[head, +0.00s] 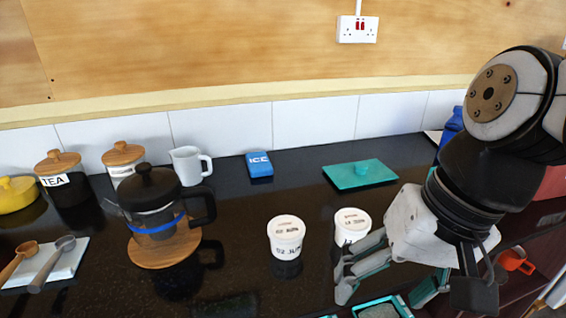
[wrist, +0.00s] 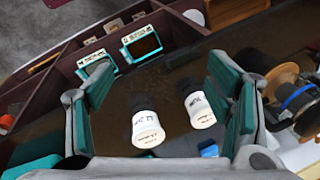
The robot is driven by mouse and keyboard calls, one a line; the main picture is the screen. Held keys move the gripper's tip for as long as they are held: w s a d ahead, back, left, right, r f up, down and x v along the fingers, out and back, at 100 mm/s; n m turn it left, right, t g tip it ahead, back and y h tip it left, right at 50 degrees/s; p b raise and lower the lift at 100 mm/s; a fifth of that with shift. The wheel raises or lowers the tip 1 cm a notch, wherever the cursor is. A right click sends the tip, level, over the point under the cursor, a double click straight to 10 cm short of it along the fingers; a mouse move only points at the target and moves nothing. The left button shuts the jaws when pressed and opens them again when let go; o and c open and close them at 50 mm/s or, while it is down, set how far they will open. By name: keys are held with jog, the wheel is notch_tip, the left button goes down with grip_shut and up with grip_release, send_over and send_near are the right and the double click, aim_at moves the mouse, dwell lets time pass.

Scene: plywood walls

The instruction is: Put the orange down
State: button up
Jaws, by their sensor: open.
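No orange fruit shows in either view. My gripper (head: 388,284) is at the right of the head view, above the front part of the dark counter (head: 240,215). In the wrist view its two teal-padded fingers (wrist: 160,82) stand wide apart with nothing held between them. Two white lidded tubs, one left (head: 286,236) and one right (head: 352,226), stand upright on the counter. They show beyond and between the fingers in the wrist view, and I see no contact with them.
A black press pot (head: 155,205) stands on a wooden board, left. A white jug (head: 190,165), blue ICE box (head: 259,165) and teal lid (head: 361,173) are at the back. An orange mug (head: 514,262) is at right. Teal-rimmed containers (wrist: 140,44) sit near the front. Bare counter lies mid-left.

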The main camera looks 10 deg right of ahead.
jog(key=s+d+n+h, duration=0.1)
jog(key=s+n+h, duration=0.1)
jog(key=n, duration=0.1)
jog(key=shift+s+d+f+n+t, duration=0.1)
jog(key=shift+s+d+n+t, duration=0.2)
jog(key=shift+d, duration=0.05)
